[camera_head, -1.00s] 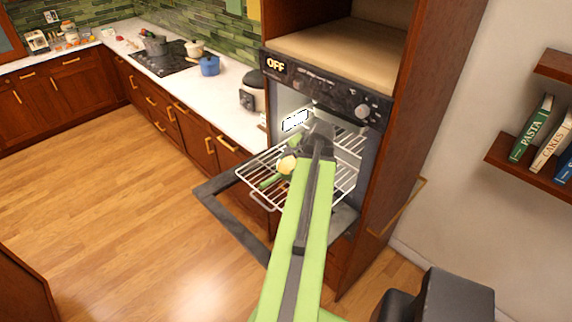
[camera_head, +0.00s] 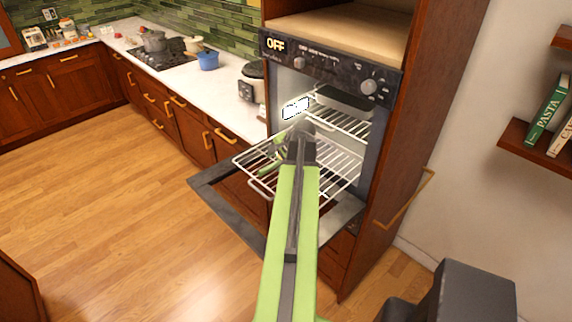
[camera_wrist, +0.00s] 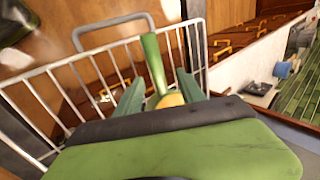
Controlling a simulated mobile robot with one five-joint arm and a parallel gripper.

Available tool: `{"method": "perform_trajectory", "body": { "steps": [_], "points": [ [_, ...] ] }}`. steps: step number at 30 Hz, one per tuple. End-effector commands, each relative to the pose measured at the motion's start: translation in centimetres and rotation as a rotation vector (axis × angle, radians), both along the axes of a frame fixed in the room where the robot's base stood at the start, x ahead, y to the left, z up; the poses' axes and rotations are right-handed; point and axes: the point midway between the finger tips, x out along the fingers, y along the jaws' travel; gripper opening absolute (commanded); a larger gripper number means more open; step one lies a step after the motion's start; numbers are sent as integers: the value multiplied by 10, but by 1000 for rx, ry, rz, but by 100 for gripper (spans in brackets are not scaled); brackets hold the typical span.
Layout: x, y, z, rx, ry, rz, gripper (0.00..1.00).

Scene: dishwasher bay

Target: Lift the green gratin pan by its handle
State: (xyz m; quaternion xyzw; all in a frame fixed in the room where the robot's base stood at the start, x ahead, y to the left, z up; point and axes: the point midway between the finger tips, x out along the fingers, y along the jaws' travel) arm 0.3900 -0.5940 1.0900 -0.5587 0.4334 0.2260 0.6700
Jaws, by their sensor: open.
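The green gratin pan lies on the pulled-out wire oven rack (camera_head: 252,158). Its green handle (camera_wrist: 153,58) points away from the wrist in the wrist view, and a small part of it (camera_head: 267,168) shows left of my arm in the head view. A yellowish patch (camera_wrist: 171,100) shows at the handle's near end; the rest of the pan is hidden behind my gripper. My gripper (camera_wrist: 160,78) is open, with one green finger on each side of the handle's near part. Whether either finger touches it, I cannot tell.
The oven door (camera_head: 228,213) hangs open below the rack. A second rack (camera_head: 345,120) sits higher inside the oven. The counter on the left holds a slow cooker (camera_head: 252,82) and a blue pot (camera_head: 208,60). The wooden floor at left is clear.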

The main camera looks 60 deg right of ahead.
Motion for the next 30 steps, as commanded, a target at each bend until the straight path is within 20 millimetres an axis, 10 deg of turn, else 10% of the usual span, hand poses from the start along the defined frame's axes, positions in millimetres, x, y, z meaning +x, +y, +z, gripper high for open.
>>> {"method": "perform_trajectory", "body": {
  "steps": [6,13,24,30],
  "points": [
    [19,-6,-39,-1,0,1,46],
    [21,-6,-36,-1,0,-1,46],
    [20,-6,-36,0,0,-1,0],
    [20,-6,-36,-1,-1,-1,0]
  ]
}}
